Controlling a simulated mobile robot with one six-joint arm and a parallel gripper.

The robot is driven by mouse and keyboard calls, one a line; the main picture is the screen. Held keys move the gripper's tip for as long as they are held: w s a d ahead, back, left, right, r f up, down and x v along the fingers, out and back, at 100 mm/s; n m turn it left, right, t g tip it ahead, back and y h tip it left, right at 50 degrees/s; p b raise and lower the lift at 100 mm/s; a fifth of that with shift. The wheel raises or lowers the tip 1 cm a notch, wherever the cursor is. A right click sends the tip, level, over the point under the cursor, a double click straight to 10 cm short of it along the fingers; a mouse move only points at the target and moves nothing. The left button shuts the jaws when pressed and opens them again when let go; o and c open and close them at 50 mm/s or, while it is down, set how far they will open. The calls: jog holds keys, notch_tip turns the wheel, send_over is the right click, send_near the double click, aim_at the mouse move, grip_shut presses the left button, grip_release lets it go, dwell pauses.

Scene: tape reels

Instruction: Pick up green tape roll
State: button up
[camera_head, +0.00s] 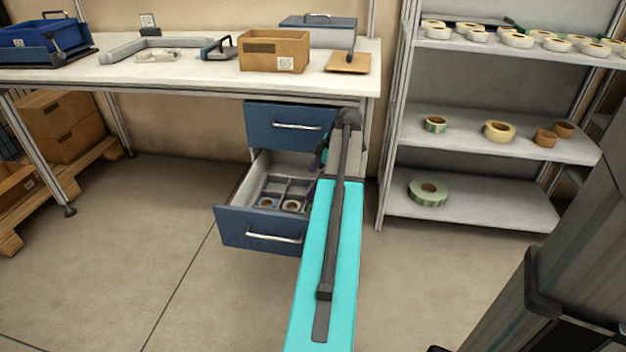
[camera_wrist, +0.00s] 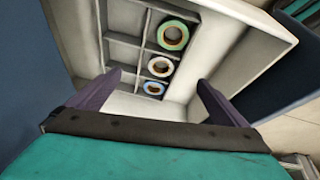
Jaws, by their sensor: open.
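A green tape roll (camera_wrist: 172,35) lies in a compartment of the open lower drawer (camera_head: 259,228), the farthest of three rolls in a row in the wrist view. My gripper (camera_wrist: 157,82) is open and empty, above the drawer, with its fingers apart on either side of the row. The green roll is beyond the fingertips and untouched. In the head view my arm hides part of the drawer, and I cannot make out the green roll there. A larger pale green roll (camera_head: 428,192) lies on the lowest shelf, and a small green-banded roll (camera_head: 435,124) is on the shelf above it.
A white-and-brown roll (camera_wrist: 160,67) and a blue-edged roll (camera_wrist: 154,88) share the row. The closed upper drawer (camera_head: 289,126) sits above the open one, under the workbench top (camera_head: 190,72). The shelving rack (camera_head: 478,205) stands to the right. Floor left of the drawer is clear.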

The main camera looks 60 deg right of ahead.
jog(key=shift+d, duration=0.1)
jog(key=c, duration=0.9)
jog(key=s+d, duration=0.1)
jog(key=d+f+m+g+h+p, duration=0.1)
jog(key=s+d+f+g+p, duration=0.1)
jog(key=shift+s+d+f+m, duration=0.2)
jog(key=shift+s+d+m, duration=0.1)
jog(key=shift+d+m, duration=0.1)
jog(key=c, duration=1.1)
jog(key=shift+w+a+f+g+p, duration=0.45)
jog(key=shift+g+p, duration=0.25)
jog(key=shift+p, duration=1.4)
jog(key=shift+w+a+f+g+p, duration=0.35)
jog(key=shift+w+a+g+p, duration=0.3)
jog(key=shift+p, duration=1.4)
jog(key=shift+s+d, duration=0.1)
jog(key=shift+f, duration=1.15)
jog(key=shift+f, duration=0.15)
